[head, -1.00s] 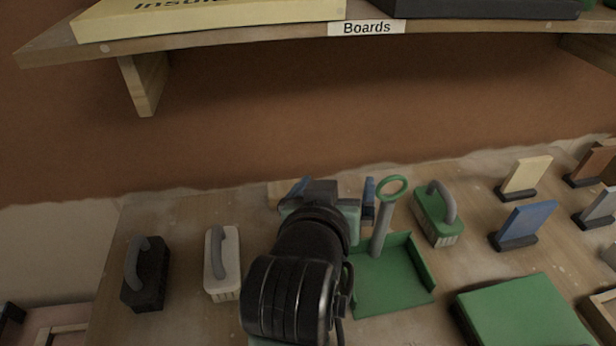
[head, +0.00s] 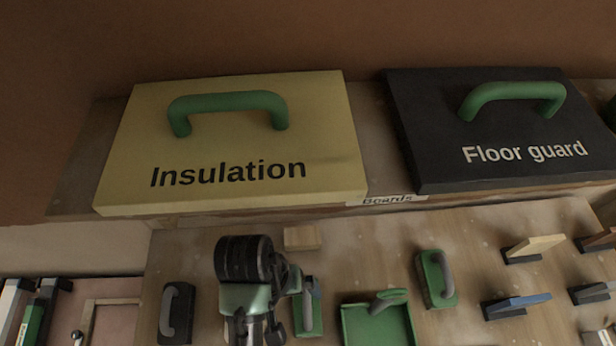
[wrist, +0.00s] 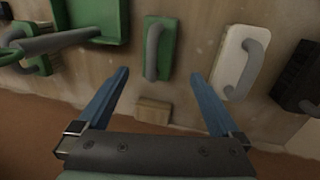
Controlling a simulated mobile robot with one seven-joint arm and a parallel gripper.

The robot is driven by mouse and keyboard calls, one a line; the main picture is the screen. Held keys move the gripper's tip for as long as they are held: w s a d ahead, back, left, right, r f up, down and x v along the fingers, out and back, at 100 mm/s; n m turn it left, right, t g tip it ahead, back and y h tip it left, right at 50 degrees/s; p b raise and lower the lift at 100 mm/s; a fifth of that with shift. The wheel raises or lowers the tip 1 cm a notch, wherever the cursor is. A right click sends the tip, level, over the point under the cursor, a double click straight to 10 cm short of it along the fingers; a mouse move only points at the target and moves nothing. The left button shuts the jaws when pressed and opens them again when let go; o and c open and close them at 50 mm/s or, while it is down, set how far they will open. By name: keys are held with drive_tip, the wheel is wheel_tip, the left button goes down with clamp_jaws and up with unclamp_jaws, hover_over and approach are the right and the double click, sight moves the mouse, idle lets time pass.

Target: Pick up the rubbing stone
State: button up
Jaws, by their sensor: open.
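Three handled blocks lie in a row on the wooden bench. A black block with a grey handle (head: 177,314), also at the right in the wrist view (wrist: 299,78), looks most like the rubbing stone; I cannot be sure. A white one (wrist: 232,68) is hidden by my arm in the head view. A green one (wrist: 152,66) is partly hidden in the head view (head: 304,322). My gripper (wrist: 158,76) is open and empty, its blue fingers apart above the bench. In the wrist view the green block lies between their tips and the white one beside the right finger.
A green dustpan (head: 360,325) and a green brush (head: 433,280) lie to the right. A small wooden block (head: 301,238) lies at the back. The shelf above holds an Insulation board (head: 230,140) and a Floor guard board (head: 450,130).

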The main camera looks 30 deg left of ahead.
sight(305, 304)
drive_tip(key=f, duration=0.3)
drive_tip(key=d+f, duration=0.1)
drive_tip(key=f, duration=0.3)
drive_tip(key=w+d+f, duration=0.1)
drive_tip(key=f, duration=0.2)
drive_tip(key=shift+w+f, duration=0.1)
drive_tip(key=shift+f, duration=0.1)
drive_tip(key=shift+c, duration=0.2)
drive_tip(key=shift+r, duration=0.1)
clamp_jaws()
